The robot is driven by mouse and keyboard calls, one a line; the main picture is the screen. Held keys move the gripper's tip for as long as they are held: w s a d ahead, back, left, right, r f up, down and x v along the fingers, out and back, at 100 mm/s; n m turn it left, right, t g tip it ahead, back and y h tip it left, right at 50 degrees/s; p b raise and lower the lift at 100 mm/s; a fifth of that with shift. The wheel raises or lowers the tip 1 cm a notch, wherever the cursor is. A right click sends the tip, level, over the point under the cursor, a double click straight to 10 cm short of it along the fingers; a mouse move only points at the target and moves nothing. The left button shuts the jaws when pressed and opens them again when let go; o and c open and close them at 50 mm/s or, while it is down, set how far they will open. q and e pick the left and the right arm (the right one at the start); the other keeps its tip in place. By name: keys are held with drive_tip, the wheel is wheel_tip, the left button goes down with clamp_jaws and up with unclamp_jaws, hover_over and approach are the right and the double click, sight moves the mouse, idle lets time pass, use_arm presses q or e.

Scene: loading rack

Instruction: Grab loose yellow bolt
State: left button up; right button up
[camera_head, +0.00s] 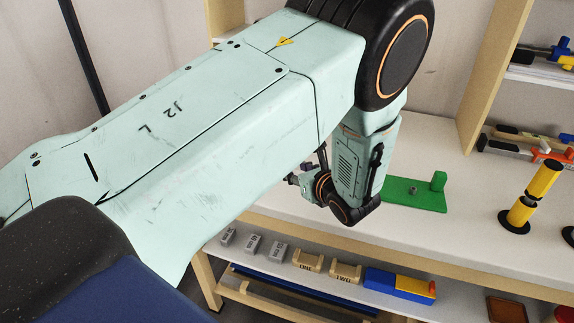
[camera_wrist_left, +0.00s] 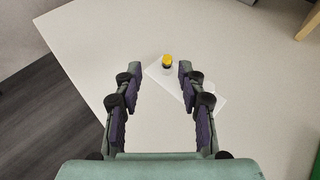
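A small bolt with a yellow top (camera_wrist_left: 167,59) stands upright on a light plate (camera_wrist_left: 205,88) on the white table, as seen in the left wrist view. My left gripper (camera_wrist_left: 157,74) is open, with its two dark fingers wide apart. The bolt lies beyond the fingertips, between their lines and a little right of the middle. Nothing is between the fingers. In the head view my left arm hides the bolt and most of the left gripper. My right gripper is in neither view.
A green block (camera_head: 415,192) sits on the tabletop beside my left arm. A yellow and black cylinder stack (camera_head: 530,198) stands to its right. The lower shelf holds grey weights (camera_head: 253,245), tan blocks (camera_head: 307,260) and a blue and yellow box (camera_head: 399,285). Tools lie on shelves at right.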

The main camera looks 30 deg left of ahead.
sight(289, 166)
use_arm(q)
drive_tip(key=w+a+f, duration=0.2)
drive_tip(key=w+a, duration=0.1)
drive_tip(key=shift+w+a+f, duration=0.2)
drive_tip(key=shift+a+f, duration=0.05)
drive_tip(key=shift+f, duration=0.05)
drive_tip(key=shift+w+a+f, duration=0.1)
drive_tip(key=shift+w+a, duration=0.05)
drive_tip(key=shift+a, duration=0.45)
drive_tip(key=shift+w+a, duration=0.1)
drive_tip(key=shift+w, duration=0.05)
drive_tip(key=shift+w+f, duration=0.15)
drive_tip(key=shift+f, duration=0.05)
drive_tip(key=shift+c, duration=1.1)
drive_tip(key=shift+s+r, duration=0.25)
drive_tip(key=c, duration=0.5)
clamp_jaws()
drive_tip(key=shift+w+f, duration=0.15)
